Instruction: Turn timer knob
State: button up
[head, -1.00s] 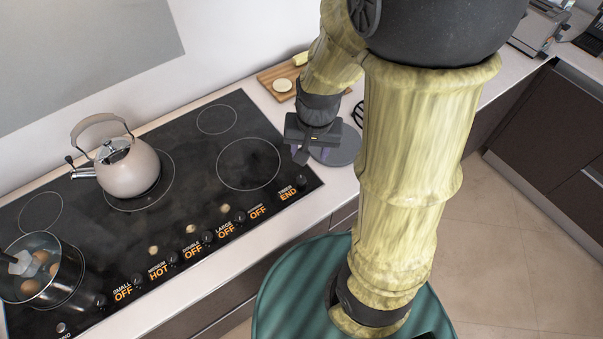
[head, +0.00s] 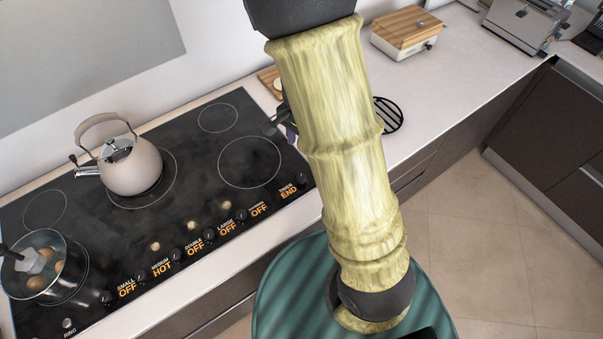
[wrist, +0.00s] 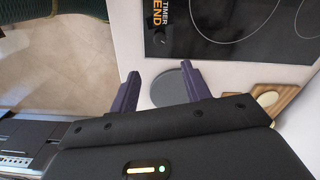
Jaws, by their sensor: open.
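The timer knob (head: 302,178) is a small dark knob at the right end of the cooktop's front row, beside the orange "TIMER END" label (head: 289,192). In the wrist view the knob (wrist: 160,38) shows near the top, beyond my fingertips, with its label above it. My gripper (wrist: 160,69) is open, its two purple-dark fingers apart with nothing between them. It is clear of the knob. In the head view only a small part of my gripper (head: 277,122) shows near the cooktop's right edge; my arm hides the rest.
The black cooktop (head: 190,135) holds a kettle (head: 132,165) and a pot with eggs (head: 40,265). Other control knobs line its front edge. A round grey disc (wrist: 170,88) lies on the counter below the fingers. A cutting board (wrist: 270,98) is to its right.

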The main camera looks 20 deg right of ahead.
aim_at(301, 177)
notch_tip(301, 177, down, 15)
jog(key=shift+f+b, duration=0.1)
jog(key=shift+b, duration=0.35)
jog(key=c, duration=1)
